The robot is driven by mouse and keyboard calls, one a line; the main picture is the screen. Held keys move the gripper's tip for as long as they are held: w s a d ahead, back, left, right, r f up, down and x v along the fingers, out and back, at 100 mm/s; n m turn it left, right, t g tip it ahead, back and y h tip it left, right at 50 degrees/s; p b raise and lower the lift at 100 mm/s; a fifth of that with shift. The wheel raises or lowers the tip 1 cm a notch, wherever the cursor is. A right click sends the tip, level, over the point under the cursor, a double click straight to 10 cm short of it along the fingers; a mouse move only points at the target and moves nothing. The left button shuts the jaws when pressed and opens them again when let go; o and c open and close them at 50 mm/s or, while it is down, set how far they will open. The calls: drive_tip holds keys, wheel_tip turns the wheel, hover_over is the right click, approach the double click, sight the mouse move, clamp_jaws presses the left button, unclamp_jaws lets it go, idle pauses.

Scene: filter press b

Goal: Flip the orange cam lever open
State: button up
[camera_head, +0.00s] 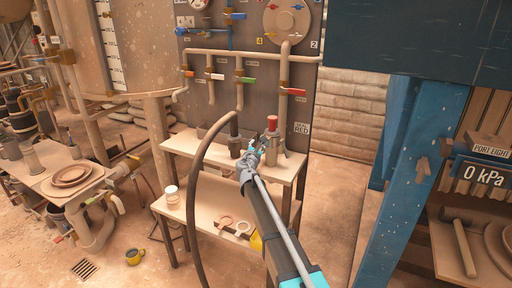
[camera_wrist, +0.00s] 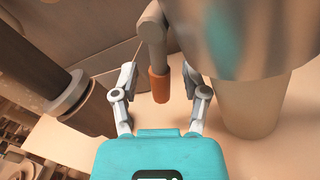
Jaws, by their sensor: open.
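The orange cam lever (camera_wrist: 160,86) shows in the wrist view as a grey arm with an orange end. Its orange end lies between the two fingers of my gripper (camera_wrist: 160,78), with visible gaps on both sides. My gripper is open and holds nothing. In the head view my gripper (camera_head: 259,144) is at the left side of a metal fitting (camera_head: 278,145) with a red top, on the bench. The lever is too small and too covered to make out in the head view. Part of the fitting's body fills the wrist view's upper right, blurred and close.
The bench (camera_head: 295,162) stands before a grey panel with coloured valve handles. A dark hose (camera_head: 195,180) arches up left of my arm to a dark upright fitting (camera_head: 234,142) on the bench. A blue post (camera_head: 400,170) stands to the right.

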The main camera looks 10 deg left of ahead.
clamp_jaws()
